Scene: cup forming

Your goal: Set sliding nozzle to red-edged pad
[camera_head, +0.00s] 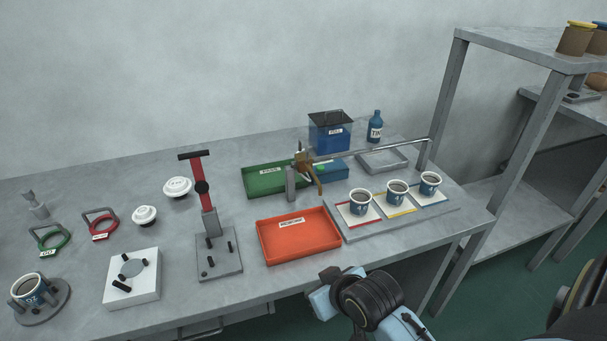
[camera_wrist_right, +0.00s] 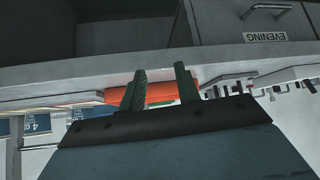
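The brass nozzle (camera_head: 312,172) hangs at the left end of a grey rail (camera_head: 370,149), behind the orange tray and left of the pads. The red-edged pad (camera_head: 346,222) is the leftmost of three pads on a grey board, with a filled blue cup (camera_head: 360,201) on it. The yellow-edged pad (camera_head: 406,211) and blue-edged pad (camera_head: 441,199) also hold cups. My right arm is low in front of the table in the head view; its fingers are not clear there. In the wrist view my right gripper (camera_wrist_right: 161,72) is open and empty. My left gripper is out of view.
An orange tray (camera_head: 298,240) lies left of the pads, a green tray (camera_head: 262,186) behind it. A red-handled press (camera_head: 203,193) stands further left. A blue bin (camera_head: 330,137) and bottle (camera_head: 375,127) stand behind the rail. A shelf post (camera_head: 443,105) rises at right.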

